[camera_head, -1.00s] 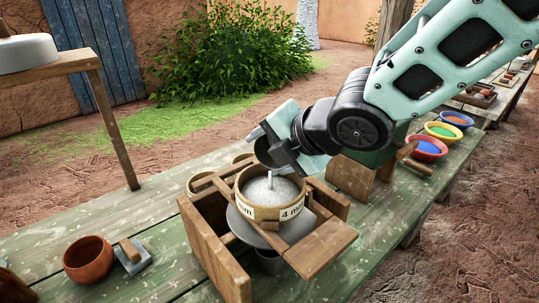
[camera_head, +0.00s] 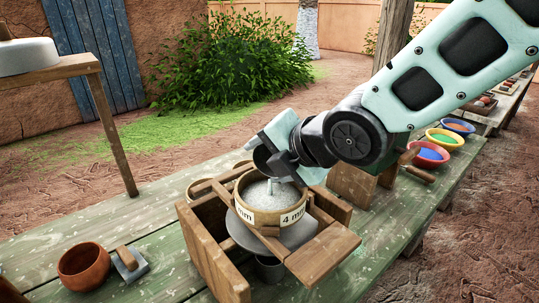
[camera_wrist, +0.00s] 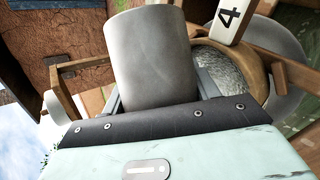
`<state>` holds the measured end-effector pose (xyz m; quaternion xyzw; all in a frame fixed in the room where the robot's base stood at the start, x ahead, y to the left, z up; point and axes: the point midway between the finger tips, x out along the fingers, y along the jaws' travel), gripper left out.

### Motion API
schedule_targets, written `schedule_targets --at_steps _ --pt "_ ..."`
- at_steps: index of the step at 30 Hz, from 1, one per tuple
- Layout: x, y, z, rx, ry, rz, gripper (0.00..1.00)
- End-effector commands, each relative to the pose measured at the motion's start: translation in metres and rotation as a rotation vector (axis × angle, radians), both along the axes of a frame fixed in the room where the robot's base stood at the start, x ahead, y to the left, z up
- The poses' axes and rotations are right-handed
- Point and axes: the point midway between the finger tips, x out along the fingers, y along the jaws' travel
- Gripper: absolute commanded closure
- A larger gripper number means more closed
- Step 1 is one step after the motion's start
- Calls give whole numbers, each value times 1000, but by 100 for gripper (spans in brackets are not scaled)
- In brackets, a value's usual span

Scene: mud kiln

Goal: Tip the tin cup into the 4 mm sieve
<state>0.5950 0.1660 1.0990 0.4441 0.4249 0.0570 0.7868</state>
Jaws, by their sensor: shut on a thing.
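My gripper (camera_head: 284,157) is shut on the tin cup (camera_wrist: 150,58), a plain grey metal cylinder held between the fingers in the wrist view. In the head view the cup (camera_head: 264,161) is tilted well over just above the 4 mm sieve (camera_head: 262,216), its dark mouth partly showing. The sieve is a round wooden ring with a white "4 mm" label, holding pale grey grains. A thin pale upright streak shows between cup and grains; I cannot tell if it is falling material. The sieve also shows in the wrist view (camera_wrist: 257,72), partly hidden.
The sieve sits on a wooden frame (camera_head: 213,255) over a grey disc, with a metal vessel (camera_head: 270,270) below. A terracotta bowl (camera_head: 84,267) and a trowel-like tool (camera_head: 129,263) lie left. Bowls of coloured powder (camera_head: 430,155) stand right.

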Motion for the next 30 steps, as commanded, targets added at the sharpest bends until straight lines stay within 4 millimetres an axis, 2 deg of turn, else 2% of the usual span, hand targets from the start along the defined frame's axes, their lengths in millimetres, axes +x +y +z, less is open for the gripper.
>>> schedule_targets --at_steps 30 --pt "-2 0 0 -56 -111 -3 60"
